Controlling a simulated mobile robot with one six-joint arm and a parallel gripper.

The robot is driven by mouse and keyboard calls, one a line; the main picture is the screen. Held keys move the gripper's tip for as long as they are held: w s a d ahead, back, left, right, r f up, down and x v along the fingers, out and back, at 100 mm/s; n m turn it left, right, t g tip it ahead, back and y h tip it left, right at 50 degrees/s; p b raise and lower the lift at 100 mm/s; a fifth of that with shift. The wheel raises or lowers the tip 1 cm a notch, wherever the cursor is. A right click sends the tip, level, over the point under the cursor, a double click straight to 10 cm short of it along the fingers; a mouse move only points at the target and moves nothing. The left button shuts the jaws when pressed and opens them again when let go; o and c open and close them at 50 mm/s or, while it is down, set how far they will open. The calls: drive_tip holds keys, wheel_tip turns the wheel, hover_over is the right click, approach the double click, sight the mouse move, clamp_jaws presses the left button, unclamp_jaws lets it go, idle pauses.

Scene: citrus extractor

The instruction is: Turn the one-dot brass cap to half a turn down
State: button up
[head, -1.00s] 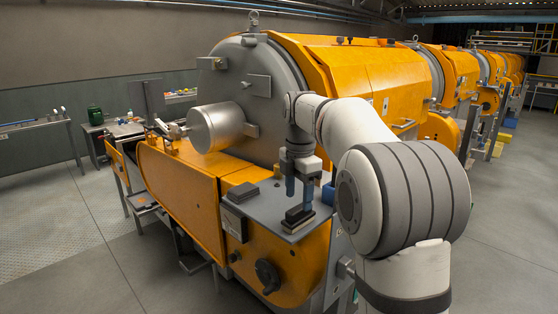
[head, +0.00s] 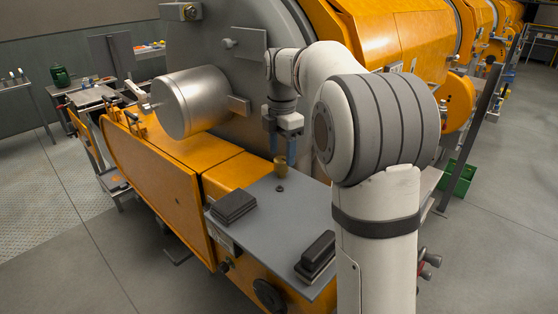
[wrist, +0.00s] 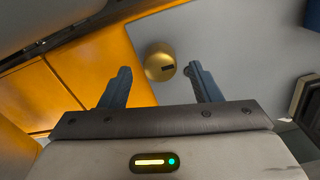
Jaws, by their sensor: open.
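A short round brass cap (head: 281,168) stands upright on the grey top plate of the machine. In the wrist view the same brass cap (wrist: 159,62) shows its round top with a small dark mark near the right edge; I cannot make out a dot. My gripper (head: 281,152) points down just above or at the cap. In the wrist view my gripper (wrist: 160,72) is open, with one blue-grey finger on each side of the cap and gaps between. I cannot tell its exact height over the cap.
A small dark knob (head: 280,188) sits in front of the cap. A dark block (head: 233,206) lies left on the grey plate (head: 262,225), and a taller dark block (head: 316,256) at its front right. A steel cylinder (head: 192,103) and the large grey drum face stand behind.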

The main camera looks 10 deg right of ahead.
sight(281, 158)
drive_tip(key=shift+a+f, duration=0.1)
drive_tip(key=shift+f, duration=2.3)
drive_tip(key=shift+r, duration=0.1)
drive_tip(key=c, duration=1)
